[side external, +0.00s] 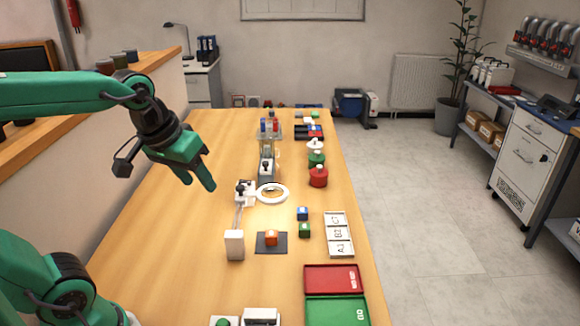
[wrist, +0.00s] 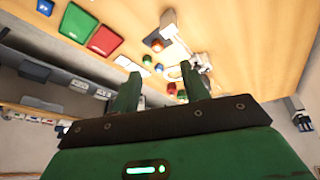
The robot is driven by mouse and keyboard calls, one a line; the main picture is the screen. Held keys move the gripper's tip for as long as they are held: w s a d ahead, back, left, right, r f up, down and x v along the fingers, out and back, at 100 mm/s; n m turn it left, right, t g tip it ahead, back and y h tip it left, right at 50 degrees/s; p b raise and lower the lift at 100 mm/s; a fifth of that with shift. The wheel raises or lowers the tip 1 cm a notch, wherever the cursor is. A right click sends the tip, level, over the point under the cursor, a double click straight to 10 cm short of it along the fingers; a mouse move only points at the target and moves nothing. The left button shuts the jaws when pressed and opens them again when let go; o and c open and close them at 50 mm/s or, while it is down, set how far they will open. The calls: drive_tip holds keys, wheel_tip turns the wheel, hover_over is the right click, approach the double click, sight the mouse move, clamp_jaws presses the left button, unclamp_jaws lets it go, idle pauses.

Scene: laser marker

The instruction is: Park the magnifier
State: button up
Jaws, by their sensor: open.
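The magnifier is a white ring (side external: 271,193) on a jointed arm, with a white block-shaped base (side external: 235,244) at its near end. The ring lies out over the middle of the table, to the right of the arm's elbow. In the wrist view the white base (wrist: 168,17) shows at the top, with its arm running down towards my right finger; the ring is not clear there. My gripper (side external: 200,184) is open and empty, in the air above the table, left of the magnifier and apart from it. Its two fingers also show in the wrist view (wrist: 160,70).
The table's left side is clear.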

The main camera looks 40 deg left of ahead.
drive_tip(key=w+a+f+n+g, duration=0.1)
drive_tip(key=w+a+n, duration=0.2)
drive_tip(key=w+n, duration=0.15)
drive_tip(key=w+a+n+g, duration=0.1)
drive_tip(key=w+a+n, duration=0.2)
drive_tip(key=w, duration=0.3)
drive_tip(key=n+g, duration=0.3)
drive_tip(key=n, duration=0.4)
hover_over(240, 186)
wheel_tip(240, 186, down, 8)
drive_tip(key=shift+d+r, duration=0.1)
drive_tip(key=shift+f, duration=3.95)
clamp_jaws()
